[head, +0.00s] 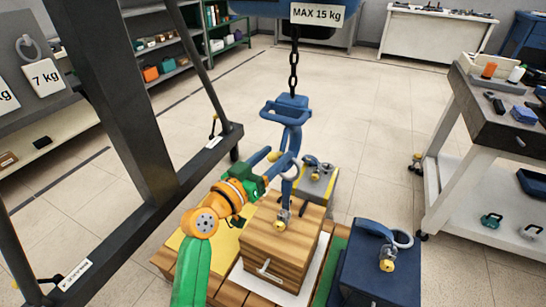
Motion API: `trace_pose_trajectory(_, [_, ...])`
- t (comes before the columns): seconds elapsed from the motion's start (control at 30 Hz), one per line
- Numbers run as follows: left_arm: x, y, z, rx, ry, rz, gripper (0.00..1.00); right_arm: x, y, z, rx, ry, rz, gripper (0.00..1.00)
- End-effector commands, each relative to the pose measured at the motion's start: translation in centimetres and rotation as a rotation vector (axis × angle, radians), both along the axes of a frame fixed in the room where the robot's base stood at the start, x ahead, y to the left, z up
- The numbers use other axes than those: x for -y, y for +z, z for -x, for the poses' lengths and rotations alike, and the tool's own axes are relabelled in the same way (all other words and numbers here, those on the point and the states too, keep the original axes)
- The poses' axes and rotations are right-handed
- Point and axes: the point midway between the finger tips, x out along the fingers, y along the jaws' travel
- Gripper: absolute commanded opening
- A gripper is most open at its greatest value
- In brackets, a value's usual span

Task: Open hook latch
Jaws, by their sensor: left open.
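A blue lifting hook (293,136) hangs from a dark chain (294,71) in the middle of the view, with a blue handle frame at its top. Its lower part hangs above a wooden block (272,250). The hook's latch is too small to make out clearly. My left gripper (275,165) comes in from the lower left on a green and orange arm. Its blue fingers are open beside the lower left of the hook; I cannot tell whether they touch it. A pale ring and a brass-coloured fitting (283,217) show above the block, partly overlapped by the hook. My right gripper is out of view.
A blue block (376,272) with a ring stands at right, and a grey block (318,184) stands behind the wooden one. A dark frame post (120,100) rises at left. A white cart (490,190) stands at right. Open floor lies behind the hook.

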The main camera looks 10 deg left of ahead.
Motion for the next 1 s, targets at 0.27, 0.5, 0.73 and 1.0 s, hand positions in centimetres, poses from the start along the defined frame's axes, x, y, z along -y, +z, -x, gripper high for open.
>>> trace_pose_trajectory(0.27, [0.02, -0.05, -0.06, -0.001, 0.001, -0.001, 0.40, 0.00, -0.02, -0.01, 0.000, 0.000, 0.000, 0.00])
trace_pose_trajectory(0.5, [0.00, -0.06, -0.04, -0.002, 0.001, 0.000, 0.00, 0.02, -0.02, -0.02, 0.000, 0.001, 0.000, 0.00])
trace_pose_trajectory(0.73, [0.00, -0.07, -0.03, -0.002, 0.001, 0.000, 0.00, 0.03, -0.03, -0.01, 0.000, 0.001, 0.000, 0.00])
trace_pose_trajectory(1.0, [0.00, -0.09, -0.03, -0.002, 0.001, 0.000, 0.00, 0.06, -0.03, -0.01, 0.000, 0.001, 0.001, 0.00])
